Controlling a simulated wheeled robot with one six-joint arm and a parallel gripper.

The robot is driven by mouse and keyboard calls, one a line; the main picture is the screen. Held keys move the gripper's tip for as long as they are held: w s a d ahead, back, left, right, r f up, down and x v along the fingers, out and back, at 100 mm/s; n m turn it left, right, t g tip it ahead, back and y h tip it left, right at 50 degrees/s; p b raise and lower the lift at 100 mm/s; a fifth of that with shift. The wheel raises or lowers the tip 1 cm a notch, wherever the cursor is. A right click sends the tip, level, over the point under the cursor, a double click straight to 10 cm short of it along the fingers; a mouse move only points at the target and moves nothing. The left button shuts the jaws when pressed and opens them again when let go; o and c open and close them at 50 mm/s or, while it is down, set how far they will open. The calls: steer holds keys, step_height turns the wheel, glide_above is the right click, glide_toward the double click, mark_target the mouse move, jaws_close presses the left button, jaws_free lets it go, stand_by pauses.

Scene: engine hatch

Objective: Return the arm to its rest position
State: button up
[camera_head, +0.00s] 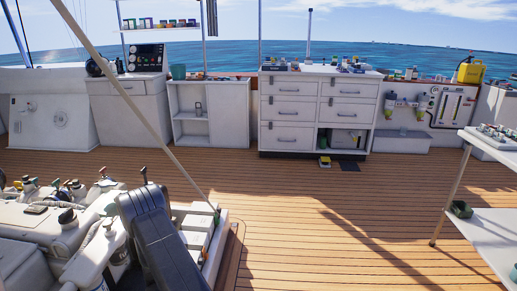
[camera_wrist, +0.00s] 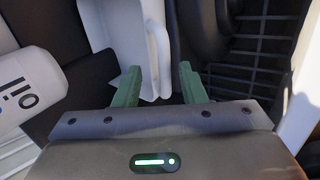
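My gripper (camera_wrist: 160,86) shows in the wrist view with its two green fingers apart. Nothing is visibly clamped between them. A white curved, handle-like part (camera_wrist: 157,55) lies beyond the fingertips, in line with the gap; I cannot tell whether the fingers touch it. A white bottle marked "oil" (camera_wrist: 28,90) is at the left of the wrist view, beside the left finger. In the head view I cannot make out my gripper clearly at the engine hatch (camera_head: 45,225) in the lower left.
A dark ribbed grating (camera_wrist: 258,50) is close on the right in the wrist view. In the head view, white drawers (camera_head: 318,105) stand at the back and a white shelf table (camera_head: 490,225) at the right. The wooden deck (camera_head: 320,220) between is mostly clear.

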steer(key=p+v, duration=0.3)
steer(key=v, duration=0.9)
steer(key=b+x, duration=0.4)
steer(key=x, duration=1)
steer(key=shift+a+f, duration=0.1)
steer(key=shift+f, duration=0.2)
steer(key=d+r+b, duration=0.1)
steer(key=d+r, duration=0.1)
steer(key=d, duration=0.7)
steer(key=s+d+r+b, duration=0.1)
steer(key=d+r+b, duration=0.1)
steer(key=d, duration=0.8)
steer(key=shift+s+d+r+b, duration=0.2)
steer(key=shift+s+r+b, duration=0.1)
steer(key=shift+r, duration=0.05)
